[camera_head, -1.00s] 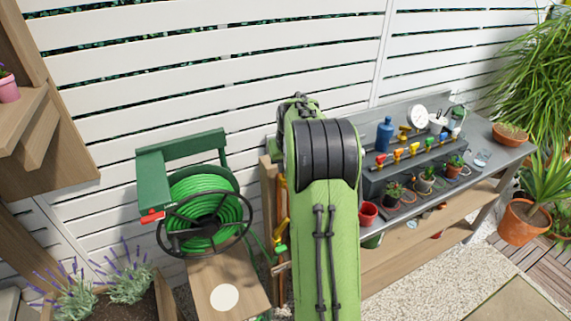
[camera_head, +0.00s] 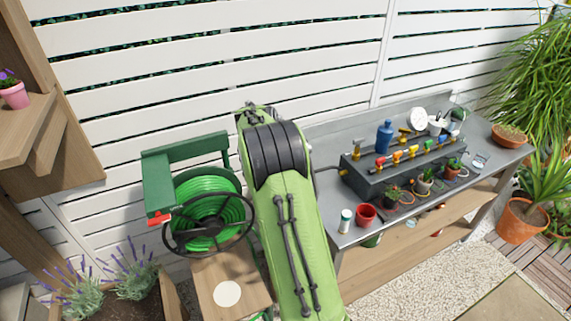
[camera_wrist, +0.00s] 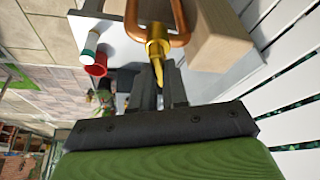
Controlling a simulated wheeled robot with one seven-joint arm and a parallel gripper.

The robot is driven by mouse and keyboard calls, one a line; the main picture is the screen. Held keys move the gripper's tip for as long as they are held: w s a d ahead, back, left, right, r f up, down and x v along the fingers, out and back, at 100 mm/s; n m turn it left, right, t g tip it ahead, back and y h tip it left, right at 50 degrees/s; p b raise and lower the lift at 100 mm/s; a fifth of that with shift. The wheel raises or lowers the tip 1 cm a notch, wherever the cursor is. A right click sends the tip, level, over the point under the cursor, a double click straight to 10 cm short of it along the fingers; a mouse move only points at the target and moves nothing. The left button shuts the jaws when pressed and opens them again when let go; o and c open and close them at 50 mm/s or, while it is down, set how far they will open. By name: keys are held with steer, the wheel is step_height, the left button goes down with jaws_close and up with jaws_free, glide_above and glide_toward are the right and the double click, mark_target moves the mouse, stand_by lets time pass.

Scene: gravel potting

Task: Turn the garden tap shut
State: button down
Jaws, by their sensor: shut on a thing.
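The brass-coloured tap (camera_wrist: 157,47) shows in the wrist view at the top middle, on a bent copper pipe (camera_wrist: 180,18) beside a wooden post (camera_wrist: 221,35). My gripper (camera_wrist: 161,84) has its dark fingers shut on the tap's narrow brass part, which reaches down between them. The exact grip is partly hidden by the fingers. In the head view my green arm covers the tap and the gripper, so the tap's angle cannot be told there.
A green hose reel (camera_head: 210,218) stands just left of my arm. On the right is a grey bench (camera_head: 320,212) with a red pot (camera_head: 365,215), a white bottle (camera_head: 345,221) and a dark rack (camera_head: 362,180) with coloured valves. A white slatted fence (camera_head: 200,80) stands behind.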

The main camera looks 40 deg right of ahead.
steer(key=m+g+p, duration=0.1)
steer(key=m, duration=0.1)
steer(key=m+p, duration=0.2)
steer(key=shift+w+m+g, duration=0.15)
steer(key=shift+m+g, duration=0.25)
stand_by(0.4)
steer(key=c, duration=1.1)
jaws_free()
steer(key=shift+c, duration=0.2)
steer(key=p+v, duration=0.4)
steer(key=v, duration=1.2)
steer(key=shift+d, duration=0.2)
steer(key=shift+r, duration=0.1)
